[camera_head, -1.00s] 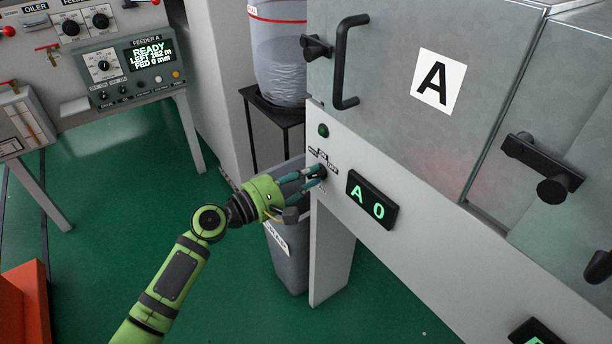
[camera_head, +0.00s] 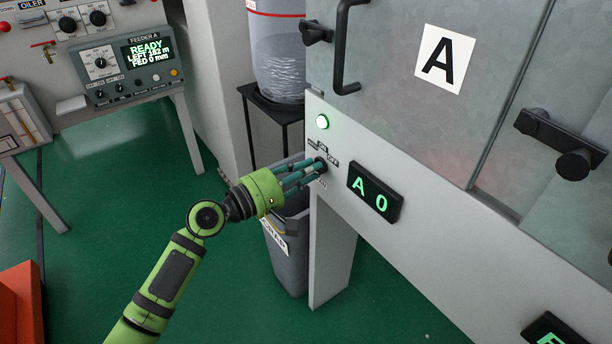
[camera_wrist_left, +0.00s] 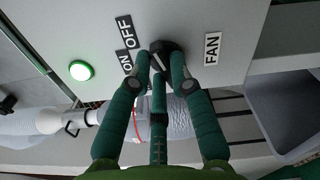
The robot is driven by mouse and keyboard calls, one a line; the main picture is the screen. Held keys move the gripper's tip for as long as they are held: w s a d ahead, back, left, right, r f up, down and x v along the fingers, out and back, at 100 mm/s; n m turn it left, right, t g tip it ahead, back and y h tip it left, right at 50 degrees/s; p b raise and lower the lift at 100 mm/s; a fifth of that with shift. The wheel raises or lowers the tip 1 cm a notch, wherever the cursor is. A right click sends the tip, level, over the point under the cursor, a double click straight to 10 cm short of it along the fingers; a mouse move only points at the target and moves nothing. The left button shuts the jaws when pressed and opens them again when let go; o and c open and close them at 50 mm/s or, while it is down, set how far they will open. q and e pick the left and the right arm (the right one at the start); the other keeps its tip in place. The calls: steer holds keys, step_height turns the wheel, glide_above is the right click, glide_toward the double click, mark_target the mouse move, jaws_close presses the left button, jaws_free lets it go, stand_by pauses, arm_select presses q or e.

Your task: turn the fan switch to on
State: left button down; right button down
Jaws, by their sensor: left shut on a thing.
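The fan switch (camera_wrist_left: 165,50) is a small dark rotary knob on the pale front panel, with ON and OFF labels on one side and a FAN label (camera_wrist_left: 212,48) on the other in the left wrist view. My left gripper (camera_head: 315,168) is shut on the knob, and its green fingers cover part of it. The fingers also show in the left wrist view (camera_wrist_left: 163,68). A round indicator light (camera_head: 322,122) above the switch glows bright green; it also shows in the left wrist view (camera_wrist_left: 81,70). My right gripper is not in view.
A black display (camera_head: 375,192) reading "A 0" sits right of the switch. Door A (camera_head: 400,60) with a black handle (camera_head: 345,50) is above. A grey bin (camera_head: 290,262) stands below the gripper. Open green floor lies to the left.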

arm_select(q)
steer(key=m+b, duration=0.1)
steer(key=m, duration=0.2)
steer(key=shift+f+b, duration=0.1)
steer(key=shift+b, duration=0.3)
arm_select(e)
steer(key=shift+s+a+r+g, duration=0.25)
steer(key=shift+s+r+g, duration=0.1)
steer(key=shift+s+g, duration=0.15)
arm_select(q)
steer(key=shift+m, duration=0.3)
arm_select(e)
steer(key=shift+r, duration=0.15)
arm_select(q)
steer(key=c, duration=1.1)
jaws_free()
steer(key=shift+s, duration=0.1)
steer(key=v, duration=1.2)
